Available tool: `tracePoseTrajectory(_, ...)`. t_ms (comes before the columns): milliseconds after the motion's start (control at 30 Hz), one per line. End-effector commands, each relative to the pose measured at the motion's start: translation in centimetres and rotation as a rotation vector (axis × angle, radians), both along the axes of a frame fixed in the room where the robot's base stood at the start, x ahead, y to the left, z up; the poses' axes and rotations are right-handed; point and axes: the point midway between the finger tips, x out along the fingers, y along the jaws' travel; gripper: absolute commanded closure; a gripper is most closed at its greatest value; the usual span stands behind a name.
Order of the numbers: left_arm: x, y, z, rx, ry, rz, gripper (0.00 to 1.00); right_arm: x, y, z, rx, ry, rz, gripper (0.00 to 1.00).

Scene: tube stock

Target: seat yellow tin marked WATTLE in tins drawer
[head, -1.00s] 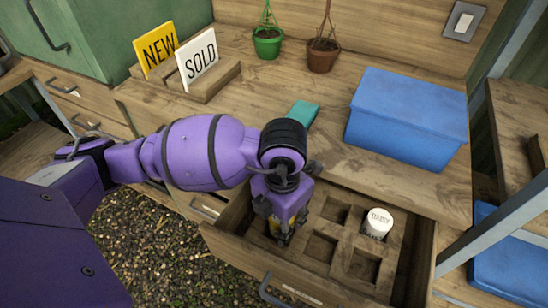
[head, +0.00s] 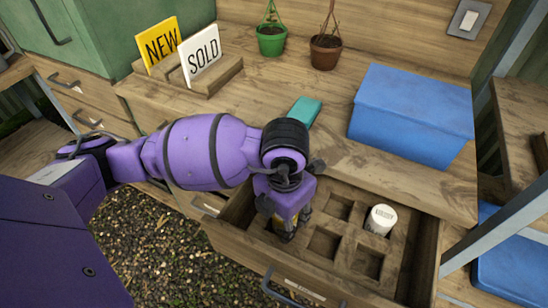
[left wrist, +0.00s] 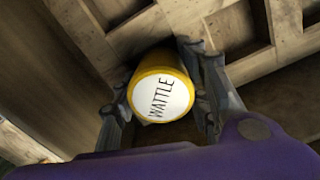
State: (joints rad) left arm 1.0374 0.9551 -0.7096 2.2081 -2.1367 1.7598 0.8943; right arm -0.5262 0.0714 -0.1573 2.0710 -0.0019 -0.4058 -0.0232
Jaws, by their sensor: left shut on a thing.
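The yellow tin marked WATTLE (left wrist: 165,92) is between the fingers of my left gripper (left wrist: 163,105), its white lettered lid facing the left wrist camera. In the head view my left gripper (head: 287,228) points down into the left part of the open tins drawer (head: 318,283) and mostly hides the tin. My left gripper is shut on the tin. The drawer holds a wooden divider with square compartments. Whether the tin touches a compartment floor is hidden. My right gripper is not in view.
A white-lidded tin (head: 381,219) stands in a back right compartment; nearby compartments are empty. On the bench above are a blue box (head: 412,115), a teal block (head: 304,112), NEW (head: 162,45) and SOLD (head: 203,57) signs and two potted plants.

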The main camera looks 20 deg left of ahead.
Motion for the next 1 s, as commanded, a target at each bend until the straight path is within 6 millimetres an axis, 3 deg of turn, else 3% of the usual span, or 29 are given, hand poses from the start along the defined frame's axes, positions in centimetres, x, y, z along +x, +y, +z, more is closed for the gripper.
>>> tracePoseTrajectory(33,-1.21,-0.01,-1.93,0.005,0.040,-0.001,0.93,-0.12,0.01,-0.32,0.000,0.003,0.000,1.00)
tracePoseTrajectory(233,-1.27,-0.07,-2.29,0.004,0.043,-0.002,0.92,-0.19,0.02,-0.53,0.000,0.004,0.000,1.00)
tracePoseTrajectory(300,-1.28,-0.08,-2.34,0.003,0.043,-0.002,1.00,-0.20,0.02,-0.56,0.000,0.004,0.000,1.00)
tracePoseTrajectory(500,-1.31,-0.11,-2.36,0.003,0.045,-0.003,1.00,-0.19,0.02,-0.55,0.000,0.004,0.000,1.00)
tracePoseTrajectory(533,-1.32,-0.12,-2.36,0.003,0.045,-0.003,0.55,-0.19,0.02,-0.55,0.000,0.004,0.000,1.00)
tracePoseTrajectory(600,-1.34,-0.10,-2.36,0.002,0.046,-0.003,0.46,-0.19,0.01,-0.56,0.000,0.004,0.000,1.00)
tracePoseTrajectory(700,-1.29,-0.03,-2.29,0.004,0.044,-0.003,0.34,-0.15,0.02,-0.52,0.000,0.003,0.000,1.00)
tracePoseTrajectory(1000,-0.96,0.13,-1.83,0.009,0.034,-0.002,0.34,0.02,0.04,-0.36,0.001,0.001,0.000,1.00)
